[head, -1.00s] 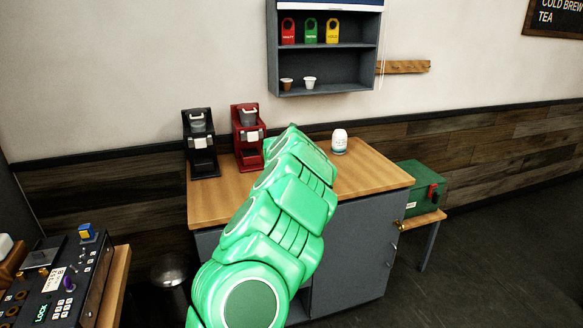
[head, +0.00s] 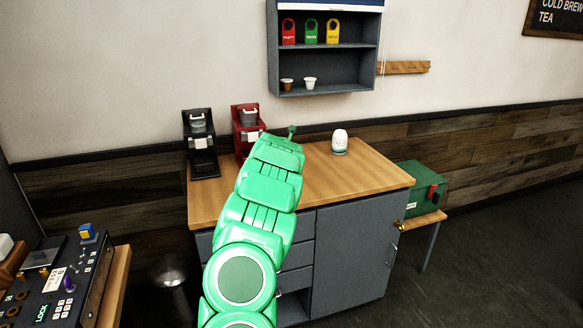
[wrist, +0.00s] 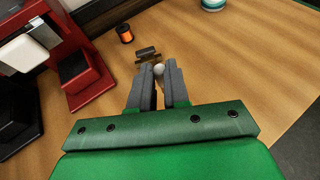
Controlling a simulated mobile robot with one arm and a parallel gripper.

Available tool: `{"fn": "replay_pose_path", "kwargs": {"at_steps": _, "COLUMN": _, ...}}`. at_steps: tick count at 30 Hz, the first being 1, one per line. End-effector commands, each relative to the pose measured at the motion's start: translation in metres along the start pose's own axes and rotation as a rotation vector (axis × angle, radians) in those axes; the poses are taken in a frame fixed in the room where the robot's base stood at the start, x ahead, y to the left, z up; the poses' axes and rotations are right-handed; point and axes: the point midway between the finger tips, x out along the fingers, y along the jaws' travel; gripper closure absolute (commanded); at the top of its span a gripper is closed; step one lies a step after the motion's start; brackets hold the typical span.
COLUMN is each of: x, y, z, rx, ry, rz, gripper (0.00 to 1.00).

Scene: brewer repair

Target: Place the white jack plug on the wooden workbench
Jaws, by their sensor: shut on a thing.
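My gripper (wrist: 159,88) is shut on a small white rounded piece, the white jack plug (wrist: 159,70), which shows between the fingertips in the wrist view. Most of the plug is hidden by the fingers. They are above a wooden bench top (wrist: 215,60); I cannot tell whether the plug touches the wood. In the head view the wooden workbench (head: 355,180) has a grey cabinet below. My green arm reaches over it and hides the plug.
A red brewer (wrist: 75,65) stands left of my gripper, with a black brewer (head: 200,150) beyond. An orange spool (wrist: 125,33) and a small dark piece (wrist: 147,54) lie just past the fingertips. A white jar (head: 339,142) stands at the back. The right side is clear.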

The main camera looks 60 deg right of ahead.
Motion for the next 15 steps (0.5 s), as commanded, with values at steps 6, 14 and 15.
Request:
{"fn": "replay_pose_path", "kwargs": {"at_steps": 6, "x": 0.020, "y": 0.003, "z": -0.013, "rx": -0.003, "ry": 0.002, "rz": -0.001, "gripper": 1.00}}
{"fn": "replay_pose_path", "kwargs": {"at_steps": 14, "x": 0.043, "y": 0.005, "z": -0.026, "rx": -0.003, "ry": 0.003, "rz": -0.004, "gripper": 1.00}}
{"fn": "replay_pose_path", "kwargs": {"at_steps": 15, "x": 0.046, "y": 0.005, "z": -0.027, "rx": -0.002, "ry": 0.002, "rz": -0.003, "gripper": 1.00}}
